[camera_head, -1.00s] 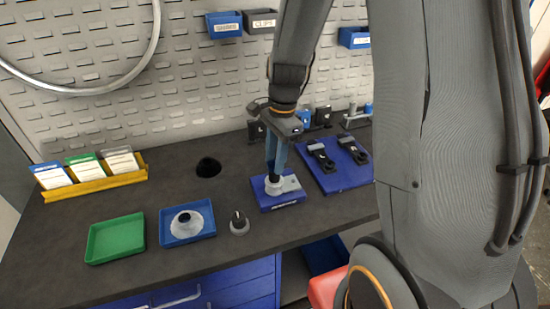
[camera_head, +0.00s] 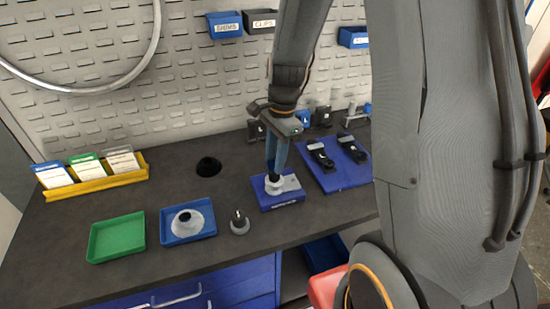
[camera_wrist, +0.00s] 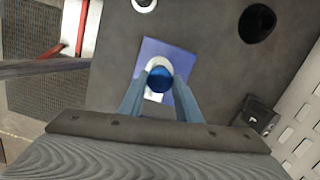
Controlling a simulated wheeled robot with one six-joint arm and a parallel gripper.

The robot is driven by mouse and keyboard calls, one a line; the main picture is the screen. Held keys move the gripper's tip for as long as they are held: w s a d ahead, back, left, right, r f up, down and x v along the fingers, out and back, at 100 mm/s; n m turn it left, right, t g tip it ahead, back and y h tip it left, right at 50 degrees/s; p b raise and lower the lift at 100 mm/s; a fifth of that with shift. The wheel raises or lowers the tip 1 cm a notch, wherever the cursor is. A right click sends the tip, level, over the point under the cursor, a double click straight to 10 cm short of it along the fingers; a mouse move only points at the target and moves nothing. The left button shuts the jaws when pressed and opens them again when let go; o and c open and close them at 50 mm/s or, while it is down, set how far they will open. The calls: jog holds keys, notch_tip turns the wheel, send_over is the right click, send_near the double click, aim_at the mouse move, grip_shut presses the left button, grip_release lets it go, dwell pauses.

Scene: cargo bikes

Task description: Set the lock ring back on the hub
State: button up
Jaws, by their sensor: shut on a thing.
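In the wrist view, my gripper (camera_wrist: 159,84) is shut on a blue-topped round part (camera_wrist: 160,79), possibly the lock ring. A pale ring (camera_wrist: 159,63) shows behind it, over the blue block (camera_wrist: 150,48). Whether the held part touches or is seated on the hub is hidden by the fingers.
A black round cup or opening (camera_head: 208,166) lies behind. A blue mat (camera_head: 341,178) with black tools is close right.

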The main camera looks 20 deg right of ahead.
jog(key=shift+f, duration=0.55)
dwell(0.4)
jog(key=o, duration=1.1)
jog(key=shift+r, duration=0.1)
jog(key=r, duration=0.2)
jog(key=r+b, duration=0.1)
jog(key=r, duration=0.2)
jog(key=d+r+b, duration=0.1)
jog(key=r, duration=0.1)
jog(key=shift+w+r, duration=0.1)
jog(key=shift+r, duration=0.2)
jog(key=shift+s+a+f+n+b, duration=0.1)
jog(key=shift+s+f+n+b, duration=0.25)
jog(key=shift+n+b, duration=0.15)
jog(key=s+a+f+n+t+h+b, duration=0.1)
jog(key=s+f+n+b, duration=0.4)
jog(key=n, duration=0.9)
jog(key=shift+s+f+n+t, duration=0.3)
jog(key=shift+s+f+n, duration=0.1)
jog(key=shift+s+f, duration=1.35)
